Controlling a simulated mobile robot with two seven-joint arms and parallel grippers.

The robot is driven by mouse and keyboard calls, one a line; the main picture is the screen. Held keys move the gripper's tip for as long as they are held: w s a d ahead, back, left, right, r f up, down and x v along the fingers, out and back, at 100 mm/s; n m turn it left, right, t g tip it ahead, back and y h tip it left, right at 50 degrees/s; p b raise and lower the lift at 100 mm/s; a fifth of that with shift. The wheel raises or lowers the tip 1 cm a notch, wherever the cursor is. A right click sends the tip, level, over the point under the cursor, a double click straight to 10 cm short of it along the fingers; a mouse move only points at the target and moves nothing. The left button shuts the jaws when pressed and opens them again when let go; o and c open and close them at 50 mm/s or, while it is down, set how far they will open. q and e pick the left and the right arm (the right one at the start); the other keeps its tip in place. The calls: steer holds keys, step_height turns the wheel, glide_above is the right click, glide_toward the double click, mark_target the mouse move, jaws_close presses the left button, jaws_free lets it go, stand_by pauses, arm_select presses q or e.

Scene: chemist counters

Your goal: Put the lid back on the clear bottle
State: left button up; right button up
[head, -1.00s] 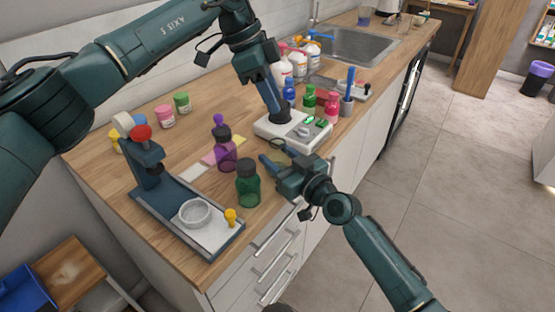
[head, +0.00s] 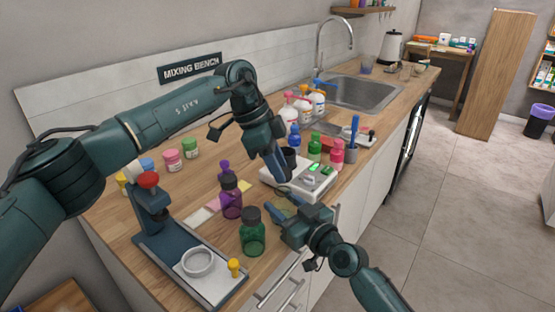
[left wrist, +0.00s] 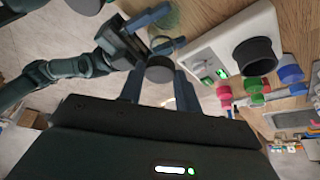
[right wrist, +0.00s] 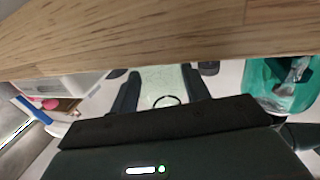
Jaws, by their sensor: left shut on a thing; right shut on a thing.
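The clear bottle (head: 283,205) shows faintly between the fingers of my right gripper (head: 280,203). The right wrist view shows its pale, see-through body (right wrist: 165,82) between the fingers, with a ring-shaped mouth. My left gripper (head: 284,181) is just above and slightly behind the bottle's mouth in the head view. In the left wrist view, a dark round lid (left wrist: 160,68) sits between the left fingers, close to the right gripper (left wrist: 160,38). The lid appears apart from the bottle; the exact gap and alignment cannot be told. The left fingers hide most of the lid in the head view.
A white device (head: 310,186) with a dark cup (head: 289,160) stands right behind the grippers. A green bottle (head: 252,236) and a purple bottle (head: 231,200) stand to the left. A tray (head: 215,285) with a white dish lies at the front left. Several coloured bottles stand behind.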

mark_target(283, 203)
stand_by(0.3)
arm_select(q)
steer(key=shift+f, duration=0.85)
steer(key=shift+f, duration=0.55)
steer(key=m+g, duration=0.1)
steer(key=m, duration=0.3)
steer(key=shift+w+d+f+m+g+y, duration=0.1)
steer(key=shift+w+d+m+g+y, duration=0.05)
steer(key=shift+w+m+g+y, duration=0.2)
steer(key=shift+m+g, duration=0.35)
steer(key=shift+m, duration=0.5)
steer(key=o, duration=0.9)
